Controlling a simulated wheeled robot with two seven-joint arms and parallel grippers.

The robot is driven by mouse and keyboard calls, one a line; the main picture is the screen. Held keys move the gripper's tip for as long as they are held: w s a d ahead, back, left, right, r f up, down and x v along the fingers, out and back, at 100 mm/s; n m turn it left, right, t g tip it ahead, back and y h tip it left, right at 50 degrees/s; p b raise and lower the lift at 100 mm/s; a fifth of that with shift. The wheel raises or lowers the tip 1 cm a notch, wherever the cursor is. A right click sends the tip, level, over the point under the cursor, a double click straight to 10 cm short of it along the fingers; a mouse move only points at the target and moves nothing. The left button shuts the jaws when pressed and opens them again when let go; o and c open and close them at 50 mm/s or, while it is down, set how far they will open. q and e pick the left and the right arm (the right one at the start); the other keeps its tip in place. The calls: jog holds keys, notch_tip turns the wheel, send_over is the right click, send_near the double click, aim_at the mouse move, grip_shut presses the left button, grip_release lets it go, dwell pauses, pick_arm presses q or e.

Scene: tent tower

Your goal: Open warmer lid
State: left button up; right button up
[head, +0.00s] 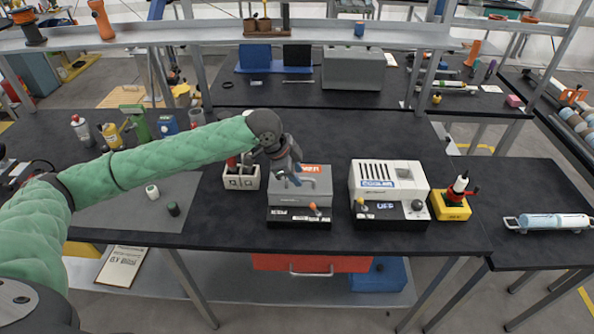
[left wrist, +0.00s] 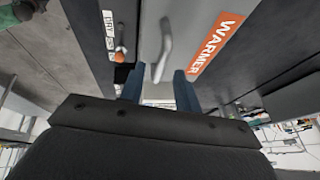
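The warmer (head: 317,196) is a grey box with an orange label, standing on the black bench with its lid down. In the left wrist view its lid (left wrist: 190,22) shows the orange WARMER label and a pale bent handle (left wrist: 164,52). My left gripper (head: 294,177) is above the warmer and hides part of its top. In the left wrist view the gripper (left wrist: 159,76) is open, with two blue fingers apart and the handle's end between or just beyond their tips. I cannot tell whether they touch it. My right gripper is not in view.
A white cooler box (head: 388,174) stands close to the right of the warmer. A white holder (head: 242,178) with tools stands left of the warmer. A grey mat (head: 150,215) lies further left.

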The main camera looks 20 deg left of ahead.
pick_arm(q)
jog(key=shift+w+d+f, duration=0.15)
jog(key=shift+f, duration=0.2)
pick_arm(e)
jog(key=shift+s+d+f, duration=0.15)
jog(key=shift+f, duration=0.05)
pick_arm(q)
grip_shut()
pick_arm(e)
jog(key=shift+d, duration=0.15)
pick_arm(q)
jog(key=shift+w, duration=0.1)
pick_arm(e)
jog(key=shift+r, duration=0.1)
